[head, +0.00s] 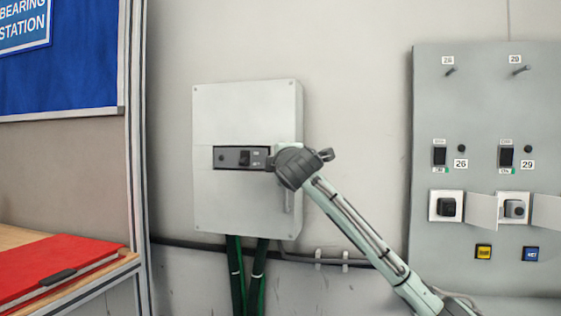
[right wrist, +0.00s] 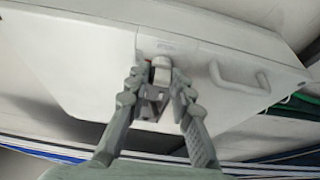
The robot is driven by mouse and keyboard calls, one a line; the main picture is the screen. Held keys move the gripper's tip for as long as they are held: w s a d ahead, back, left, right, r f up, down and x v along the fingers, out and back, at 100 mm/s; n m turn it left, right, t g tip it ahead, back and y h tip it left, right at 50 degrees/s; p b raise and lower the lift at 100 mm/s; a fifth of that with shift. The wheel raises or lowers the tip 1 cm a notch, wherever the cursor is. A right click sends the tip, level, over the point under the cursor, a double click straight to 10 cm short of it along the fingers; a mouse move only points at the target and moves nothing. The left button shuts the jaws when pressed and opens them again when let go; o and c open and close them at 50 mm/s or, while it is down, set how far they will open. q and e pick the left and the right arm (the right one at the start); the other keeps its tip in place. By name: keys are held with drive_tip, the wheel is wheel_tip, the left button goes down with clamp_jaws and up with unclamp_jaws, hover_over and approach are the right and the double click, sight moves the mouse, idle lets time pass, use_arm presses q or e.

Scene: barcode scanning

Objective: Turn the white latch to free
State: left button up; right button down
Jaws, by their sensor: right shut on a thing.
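A pale grey wall box (head: 245,205) has a dark switch strip (head: 232,157) across its front. My right gripper (head: 277,163) is at the box's right edge, by the end of the strip, and its arm reaches up from the lower right. In the head view it hides whatever it holds. In the right wrist view, the fingers (right wrist: 160,88) are closed around the small white latch (right wrist: 161,64) on the edge of the box (right wrist: 90,60). Part of the latch is hidden between the fingertips. My left gripper is not in view.
A white handle (right wrist: 238,78) sits on the box close to the latch. Dark green cables (head: 246,275) hang below the box. A grey panel with switches (head: 480,110) is at the right. A red binder (head: 45,265) lies on a shelf at the left.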

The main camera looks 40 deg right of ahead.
idle(0.4)
drive_tip(key=c, duration=1.3)
unclamp_jaws()
drive_tip(key=shift+c, duration=0.2)
drive_tip(key=v, duration=1.2)
